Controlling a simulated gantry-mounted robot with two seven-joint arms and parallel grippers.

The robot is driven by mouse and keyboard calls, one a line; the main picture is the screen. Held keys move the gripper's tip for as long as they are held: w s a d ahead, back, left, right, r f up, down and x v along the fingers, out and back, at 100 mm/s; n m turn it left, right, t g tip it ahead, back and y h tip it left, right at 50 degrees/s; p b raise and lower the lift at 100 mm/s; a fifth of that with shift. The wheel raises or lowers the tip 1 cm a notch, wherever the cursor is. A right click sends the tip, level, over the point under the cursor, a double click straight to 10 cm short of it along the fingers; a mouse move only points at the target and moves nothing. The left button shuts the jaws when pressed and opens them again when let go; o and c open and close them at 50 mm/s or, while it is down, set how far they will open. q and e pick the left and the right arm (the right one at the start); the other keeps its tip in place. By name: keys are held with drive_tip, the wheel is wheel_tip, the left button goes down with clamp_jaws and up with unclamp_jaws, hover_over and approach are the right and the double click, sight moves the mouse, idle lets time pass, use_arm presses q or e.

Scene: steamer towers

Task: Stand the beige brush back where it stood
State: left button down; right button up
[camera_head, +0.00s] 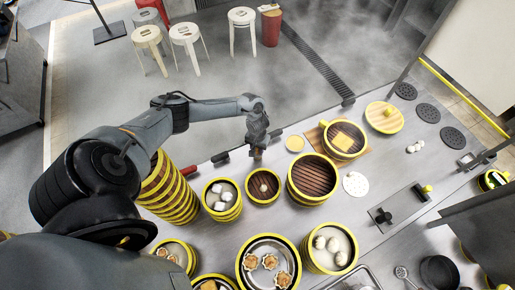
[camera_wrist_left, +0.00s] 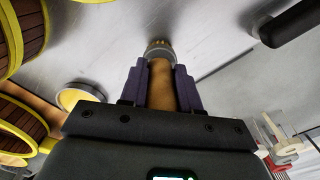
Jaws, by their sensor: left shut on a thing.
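My left gripper (camera_head: 258,148) reaches in over the far edge of the steel counter (camera_head: 222,166). In the left wrist view the gripper (camera_wrist_left: 161,85) is shut on the beige brush (camera_wrist_left: 161,88), its fingers on both sides of the tan handle. The brush points away from the palm, and its pale, ringed end (camera_wrist_left: 160,48) is close to the grey counter surface; I cannot tell if it touches. In the head view the brush is mostly hidden by the gripper. My right gripper is not in view.
An open steamer (camera_head: 312,178) and a smaller one with a bun (camera_head: 263,185) stand just in front of the gripper.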

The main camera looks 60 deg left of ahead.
use_arm(q)
drive_tip(key=shift+f+b, duration=0.4)
drive_tip(key=shift+f, duration=0.2)
idle(0.3)
drive_tip(key=c, duration=0.7)
unclamp_jaws()
drive_tip(key=shift+c, duration=0.2)
drive_tip(key=shift+r, duration=0.1)
wheel_tip(320, 180, up, 11)
drive_tip(key=shift+f+p, duration=0.15)
drive_tip(key=shift+p, duration=0.5)
wheel_tip(320, 180, up, 4)
drive_tip(key=p, duration=0.6)
drive_tip(key=shift+r, duration=0.25)
